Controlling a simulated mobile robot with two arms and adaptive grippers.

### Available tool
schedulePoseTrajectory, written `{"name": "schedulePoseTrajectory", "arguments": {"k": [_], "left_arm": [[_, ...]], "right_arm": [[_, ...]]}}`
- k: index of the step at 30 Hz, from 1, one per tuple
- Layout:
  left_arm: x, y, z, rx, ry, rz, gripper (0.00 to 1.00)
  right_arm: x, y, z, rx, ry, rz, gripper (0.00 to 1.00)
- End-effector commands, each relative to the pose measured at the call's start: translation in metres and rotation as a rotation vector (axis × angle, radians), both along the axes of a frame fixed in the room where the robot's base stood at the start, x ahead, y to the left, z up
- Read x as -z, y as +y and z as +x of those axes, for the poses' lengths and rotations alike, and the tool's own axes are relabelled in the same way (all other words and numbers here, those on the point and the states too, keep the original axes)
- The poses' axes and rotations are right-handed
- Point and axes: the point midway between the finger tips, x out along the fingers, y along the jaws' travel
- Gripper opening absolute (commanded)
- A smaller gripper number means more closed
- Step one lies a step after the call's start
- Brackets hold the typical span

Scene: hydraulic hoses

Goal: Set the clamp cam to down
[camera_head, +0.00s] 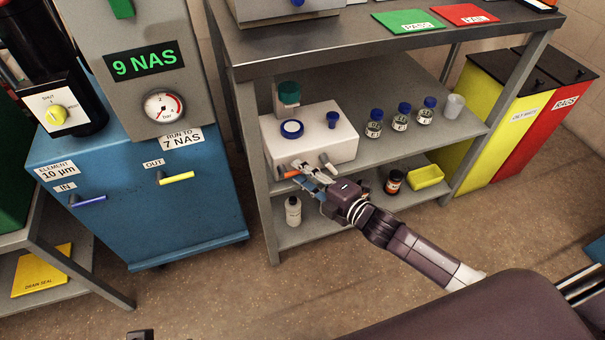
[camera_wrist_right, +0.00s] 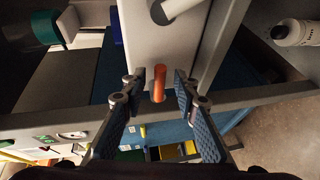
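A white box (camera_head: 335,145) stands on the middle shelf of the grey metal rack. An orange lever (camera_head: 289,174), which looks like the clamp cam, sticks out of its front face; a pale lever (camera_head: 327,162) is to its right. My right gripper (camera_head: 303,173) is at the front of the box beside the orange lever. In the right wrist view the orange lever (camera_wrist_right: 158,84) lies between the two spread blue-padded fingers (camera_wrist_right: 160,92), with gaps on both sides.
Several blue-capped bottles (camera_head: 402,117) and a white cup (camera_head: 454,105) stand right of the box. A white bottle (camera_head: 293,211) is on the shelf below. A blue cabinet (camera_head: 150,205) is at left; the floor in front is clear.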

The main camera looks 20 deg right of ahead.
Motion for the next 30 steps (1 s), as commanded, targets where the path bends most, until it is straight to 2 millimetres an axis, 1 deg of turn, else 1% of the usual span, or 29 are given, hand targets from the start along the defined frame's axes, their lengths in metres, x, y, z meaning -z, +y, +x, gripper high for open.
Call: {"name": "schedulePoseTrajectory", "arguments": {"k": [2, 9, 20, 26, 30], "left_arm": [[0.0, 0.0, 0.0, 0.0, 0.0, 0.0, 0.4], [0.0, 0.0, 0.0, 0.0, 0.0, 0.0, 0.4], [0.002, 0.0, 0.0, 0.0, 0.0, 0.0, 0.4], [0.01, 0.0, 0.0, 0.0, 0.0, 0.0, 0.4], [0.018, 0.0, 0.0, 0.0, 0.0, 0.0, 0.4]], "right_arm": [[0.0, 0.0, 0.0, 0.0, 0.0, 0.0, 0.27], [0.0, 0.0, 0.0, 0.0, 0.0, 0.0, 0.0], [0.002, 0.0, 0.0, 0.001, 0.001, 0.019, 0.0], [0.008, 0.0, -0.001, 0.001, 0.005, 0.101, 0.0], [0.014, 0.0, -0.001, 0.001, 0.008, 0.201, 0.0]]}}
